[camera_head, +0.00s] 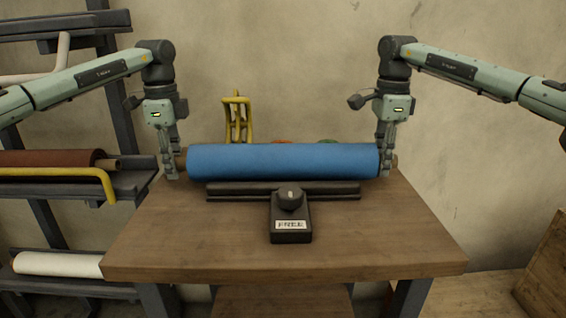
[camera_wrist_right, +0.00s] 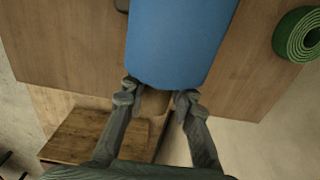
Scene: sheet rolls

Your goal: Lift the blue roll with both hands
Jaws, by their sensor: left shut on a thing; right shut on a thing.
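The blue roll (camera_head: 283,161) lies level across the picture at the back of the wooden table, with brown core ends sticking out. My left gripper (camera_head: 170,172) is shut on its left core end. My right gripper (camera_head: 386,168) is shut on its right core end. In the right wrist view the right gripper (camera_wrist_right: 156,99) has its fingers on either side of the brown core, just beyond the end of the blue roll (camera_wrist_right: 178,40). I cannot tell for sure whether the roll touches the dark cradle (camera_head: 235,192) in front of and below it.
A yellow rack (camera_head: 238,118) stands behind the roll. A green roll (camera_wrist_right: 300,36) lies beside it in the wrist view. Shelves with a dark red roll (camera_head: 50,158) are at left.

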